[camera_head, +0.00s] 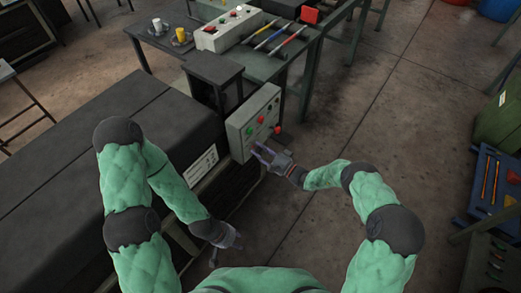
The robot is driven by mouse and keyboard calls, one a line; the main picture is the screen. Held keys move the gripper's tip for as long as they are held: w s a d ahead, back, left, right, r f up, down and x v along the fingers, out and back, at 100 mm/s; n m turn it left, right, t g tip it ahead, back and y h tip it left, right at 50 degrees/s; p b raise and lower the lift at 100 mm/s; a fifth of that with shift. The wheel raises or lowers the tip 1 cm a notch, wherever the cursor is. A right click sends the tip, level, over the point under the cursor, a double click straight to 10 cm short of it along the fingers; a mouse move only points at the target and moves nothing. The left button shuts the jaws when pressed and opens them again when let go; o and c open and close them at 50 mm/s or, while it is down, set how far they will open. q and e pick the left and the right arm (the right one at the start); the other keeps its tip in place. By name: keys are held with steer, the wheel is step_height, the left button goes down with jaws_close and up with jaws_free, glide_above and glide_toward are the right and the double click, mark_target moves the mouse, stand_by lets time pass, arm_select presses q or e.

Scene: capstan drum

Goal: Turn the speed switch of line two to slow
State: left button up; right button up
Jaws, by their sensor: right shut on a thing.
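A grey control box (252,122) is mounted at the end of the long dark machine, near the middle of the head view. Its face carries a green button (250,130), a red button (261,119) and a further red knob (278,130) low on the right. My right gripper (259,149) is at the lower edge of this face, shut on a small switch that its fingers hide. The switch's setting and the box's lettering cannot be read. My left gripper (226,246) hangs lower, beside the machine and apart from the box; its jaw state is unclear.
The long dark machine (75,165) fills the left. Behind it a table holds a pale button box (226,28), coloured-handled tools (273,36) and two cups (180,35). A blue tool tray (492,180) is at right. The floor (400,110) between is free.

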steer(key=o, duration=1.1)
steer(key=shift+s+a+r, duration=0.15)
steer(key=shift+a, duration=0.05)
steer(key=shift+o, duration=0.2)
steer(key=shift+d, duration=0.15)
steer(key=shift+s+d, duration=0.1)
steer(key=shift+d, duration=0.1)
steer(key=v, duration=1.1)
steer(key=shift+s+d, duration=0.15)
